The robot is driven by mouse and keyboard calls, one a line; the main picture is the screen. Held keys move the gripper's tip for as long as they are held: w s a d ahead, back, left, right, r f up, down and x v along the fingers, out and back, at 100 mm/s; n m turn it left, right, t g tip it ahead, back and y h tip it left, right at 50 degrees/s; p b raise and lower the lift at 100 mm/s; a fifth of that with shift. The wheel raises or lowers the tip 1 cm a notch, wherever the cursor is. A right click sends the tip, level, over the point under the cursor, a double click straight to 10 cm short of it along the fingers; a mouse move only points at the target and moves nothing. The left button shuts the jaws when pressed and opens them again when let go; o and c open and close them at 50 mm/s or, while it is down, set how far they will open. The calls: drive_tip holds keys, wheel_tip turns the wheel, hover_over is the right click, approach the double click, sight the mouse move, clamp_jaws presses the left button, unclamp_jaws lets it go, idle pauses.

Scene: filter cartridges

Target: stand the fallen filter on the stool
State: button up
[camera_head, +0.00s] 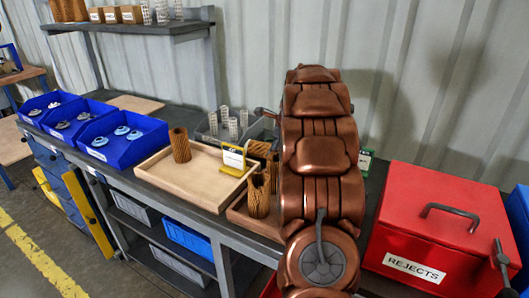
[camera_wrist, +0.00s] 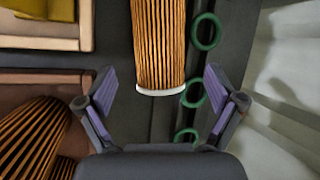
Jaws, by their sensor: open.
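In the wrist view a pleated orange-brown filter (camera_wrist: 160,45) with a white end cap appears to lie lengthwise on a dark surface, its far end cut off by the top edge. My gripper (camera_wrist: 166,88) is open, its two purple-padded fingers apart on either side of the filter's near end. In the head view my arm hides the gripper and this filter. Other filters stand in the light wooden tray (camera_head: 199,192), such as one filter (camera_head: 180,145), and in the smaller tray, such as another filter (camera_head: 259,196). I cannot make out a stool.
Several green rings (camera_wrist: 207,31) lie right of the filter in the wrist view. A wooden tray edge (camera_wrist: 45,76) with filters is at left. In the head view a red rejects box (camera_head: 440,225) stands right of my arm, and blue bins (camera_head: 123,151) are at left.

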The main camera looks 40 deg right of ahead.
sight(264, 150)
drive_tip(key=x, duration=0.4)
drive_tip(key=shift+w+a+f, duration=0.1)
drive_tip(key=shift+w+f, duration=0.15)
drive_tip(key=c, duration=1.4)
drive_tip(key=shift+r, duration=0.15)
